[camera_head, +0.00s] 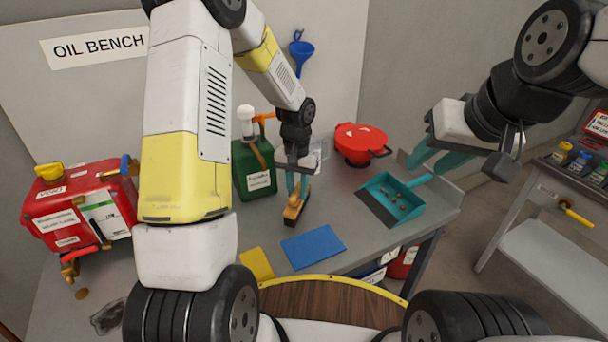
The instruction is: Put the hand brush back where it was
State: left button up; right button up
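The hand brush (294,212), with an orange-brown body and dark bristles, is at the middle of the grey bench (345,215), behind a blue cloth (313,245). My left gripper (297,186) points down with its teal fingers shut on the brush from above. The brush is roughly upright with its bristles down. I cannot tell whether the bristles touch the bench or hang just above it. My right gripper (433,160) is open and empty, above and behind the teal dustpan (392,199), which lies on the bench with small brown bits in it.
A green jug with a pump (254,170) stands close left of the brush. A red lidded pan (360,142) is behind to the right. A red machine (80,205) is at far left. A yellow cloth (257,263) lies left of the blue one. A side cart (560,190) is at right.

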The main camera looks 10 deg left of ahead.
pick_arm(q)
jog(key=shift+o, duration=1.3)
jog(key=shift+r, duration=0.15)
notch_tip(320, 180, up, 12)
jog(key=s+a+r+t+h, duration=0.1)
jog(key=s+r+t, duration=0.2)
jog(key=s+r, duration=0.4)
jog(key=s+a+r+n+t+h, duration=0.1)
jog(key=s+r, duration=0.6)
jog(key=s, duration=0.8)
jog(key=shift+a+r+n+t, duration=0.35)
jog(key=shift+a+t, duration=0.2)
jog(key=shift+t, duration=0.55)
jog(key=shift+d, duration=0.1)
